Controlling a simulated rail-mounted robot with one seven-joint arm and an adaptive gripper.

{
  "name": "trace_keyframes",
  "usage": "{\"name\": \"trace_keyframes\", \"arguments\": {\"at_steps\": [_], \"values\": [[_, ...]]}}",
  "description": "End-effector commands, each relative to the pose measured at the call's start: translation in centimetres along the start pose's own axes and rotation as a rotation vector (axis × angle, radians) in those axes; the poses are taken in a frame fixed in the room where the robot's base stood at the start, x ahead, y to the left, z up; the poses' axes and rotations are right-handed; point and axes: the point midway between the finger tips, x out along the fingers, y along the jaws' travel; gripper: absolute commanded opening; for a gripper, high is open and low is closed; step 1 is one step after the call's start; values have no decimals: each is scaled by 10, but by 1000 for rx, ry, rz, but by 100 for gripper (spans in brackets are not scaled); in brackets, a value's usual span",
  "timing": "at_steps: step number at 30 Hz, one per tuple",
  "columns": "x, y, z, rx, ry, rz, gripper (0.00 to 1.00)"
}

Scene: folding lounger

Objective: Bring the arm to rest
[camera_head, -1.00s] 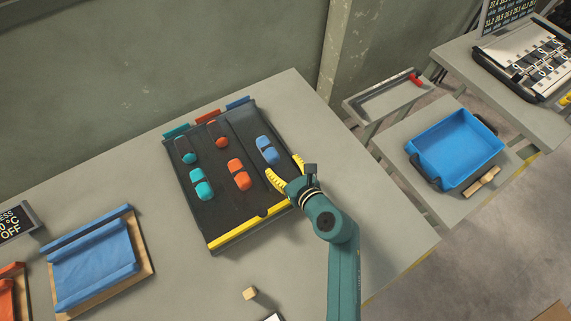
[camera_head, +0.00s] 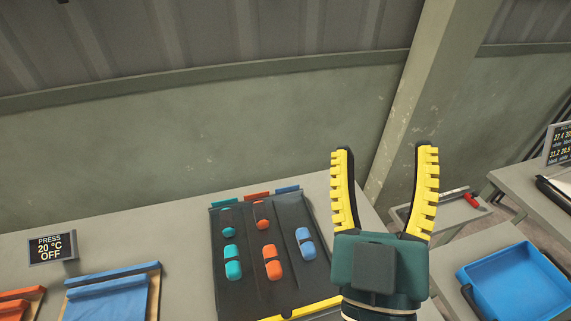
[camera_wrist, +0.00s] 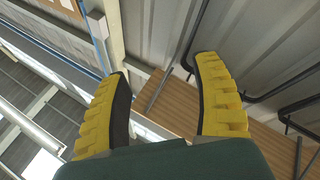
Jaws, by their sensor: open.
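My gripper (camera_head: 384,190) is raised in front of the head camera with its two yellow fingers pointing up, spread wide and empty. In the wrist view the fingers (camera_wrist: 163,95) are also apart with nothing between them. The black tray (camera_head: 238,296) stands on the grey table to the left of my gripper. It holds a blue car-shaped piece (camera_head: 306,243), two teal pieces and two orange pieces. My gripper is apart from the tray and the pieces. My wrist hides part of the table at the right.
A blue bin (camera_head: 515,285) stands on a side table at the right. A blue folded piece (camera_head: 112,291) and a small display (camera_head: 52,248) are at the left. A wall and a pillar (camera_head: 425,90) rise behind. The wrist view shows wall panels and pipes.

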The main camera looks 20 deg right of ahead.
Motion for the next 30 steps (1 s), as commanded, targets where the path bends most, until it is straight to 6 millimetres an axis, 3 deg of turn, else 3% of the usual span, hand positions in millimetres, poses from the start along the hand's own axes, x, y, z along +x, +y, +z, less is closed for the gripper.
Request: {"name": "trace_keyframes", "arguments": {"at_steps": [1,4,6,9,17,19,23,30], "values": [[-5,-22,-17,187,2,-99,65],[-17,-61,-42,445,-20,-286,65],[-24,-77,-53,529,-32,-365,65],[-28,-84,-57,564,-41,-402,65],[-28,-84,-56,559,-42,-398,65],[-20,-78,-68,558,-42,-397,65],[1,-62,-105,560,-42,-396,65],[53,-23,-196,566,-43,-394,65]]}}
